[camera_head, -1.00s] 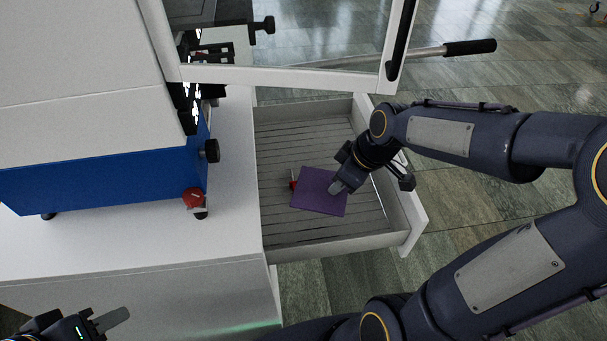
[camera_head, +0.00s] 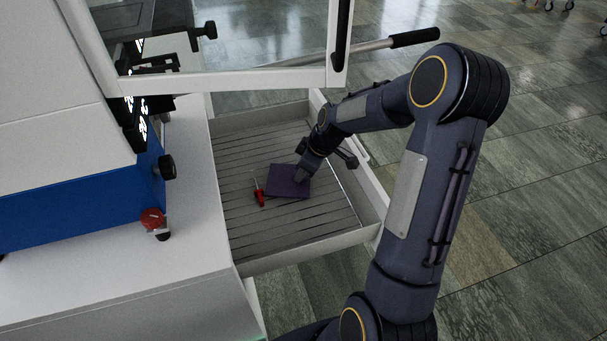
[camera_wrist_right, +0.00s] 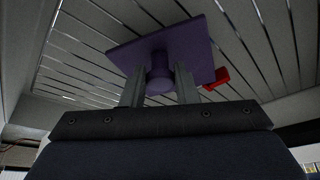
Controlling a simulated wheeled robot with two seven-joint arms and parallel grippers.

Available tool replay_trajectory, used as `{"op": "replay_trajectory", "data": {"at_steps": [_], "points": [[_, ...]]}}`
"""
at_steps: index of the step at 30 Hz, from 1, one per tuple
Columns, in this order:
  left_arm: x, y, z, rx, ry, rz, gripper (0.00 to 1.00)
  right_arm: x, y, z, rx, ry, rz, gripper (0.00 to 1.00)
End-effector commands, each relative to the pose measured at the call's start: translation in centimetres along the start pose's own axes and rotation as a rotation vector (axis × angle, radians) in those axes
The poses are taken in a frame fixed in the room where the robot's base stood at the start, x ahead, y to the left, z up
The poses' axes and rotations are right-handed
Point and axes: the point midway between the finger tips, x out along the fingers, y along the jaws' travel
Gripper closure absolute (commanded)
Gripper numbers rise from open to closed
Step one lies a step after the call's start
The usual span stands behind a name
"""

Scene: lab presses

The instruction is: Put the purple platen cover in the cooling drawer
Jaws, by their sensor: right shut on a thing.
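The purple platen cover (camera_head: 287,182) is a flat square plate with a round knob, seen in the head view over the slatted floor of the open cooling drawer (camera_head: 245,266). My right gripper (camera_head: 301,174) reaches into the drawer from the right. In the right wrist view its two fingers (camera_wrist_right: 160,88) are shut on the knob of the cover (camera_wrist_right: 168,48). Whether the plate touches the drawer floor cannot be told. My left gripper is outside the head view.
A small red-handled item (camera_head: 259,194) is in the drawer, just left of the cover. The white and blue press (camera_head: 80,205) stands on the white cabinet at left.

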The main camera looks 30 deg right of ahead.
Motion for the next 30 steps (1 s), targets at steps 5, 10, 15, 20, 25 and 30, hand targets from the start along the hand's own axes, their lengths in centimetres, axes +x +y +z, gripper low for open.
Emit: {"op": "replay_trajectory", "data": {"at_steps": [5,10,15,20,25,30], "points": [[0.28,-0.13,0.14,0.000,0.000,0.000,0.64,1.61,-0.06,0.68,0.000,0.000,0.000,1.00],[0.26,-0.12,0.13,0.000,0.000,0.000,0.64,1.54,-0.06,0.64,0.000,0.001,0.001,1.00],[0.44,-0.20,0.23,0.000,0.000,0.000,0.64,1.73,-0.07,0.74,0.000,0.000,0.000,0.66],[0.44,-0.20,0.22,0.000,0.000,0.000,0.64,1.72,-0.08,0.74,0.000,0.000,0.000,0.51],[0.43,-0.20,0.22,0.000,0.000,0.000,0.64,1.72,-0.08,0.74,0.000,0.000,0.000,0.51],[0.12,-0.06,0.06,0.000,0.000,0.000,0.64,1.02,-0.03,0.61,0.000,0.000,0.001,0.51]]}}
